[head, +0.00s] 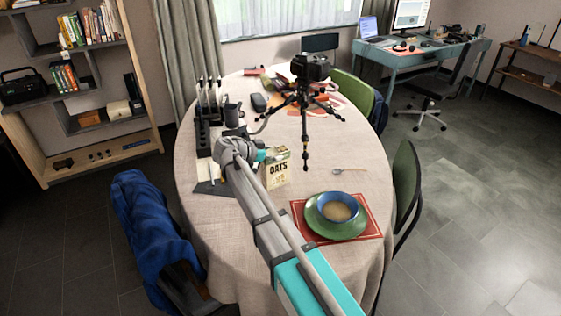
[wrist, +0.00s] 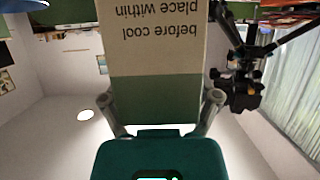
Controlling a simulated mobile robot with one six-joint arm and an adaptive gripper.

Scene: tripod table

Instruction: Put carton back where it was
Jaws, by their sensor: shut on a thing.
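The carton (head: 279,170) is a pale box marked OATS with green on it, upright near the middle of the round table (head: 225,245). My gripper (head: 263,157) is at its upper left side, partly hidden by my arm. In the wrist view the carton (wrist: 155,50) fills the upper middle, its printed text upside down, between the two fingers of my gripper (wrist: 160,98). The gripper is shut on the carton. I cannot tell whether the carton's base touches the cloth.
A camera on a small tripod (head: 304,100) stands behind the carton. A blue bowl (head: 337,208) on a green plate (head: 322,230) lies on a red mat (head: 369,228) at front right. A spoon (head: 350,170) lies right of the carton. A dark mug (head: 232,114) stands at back left.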

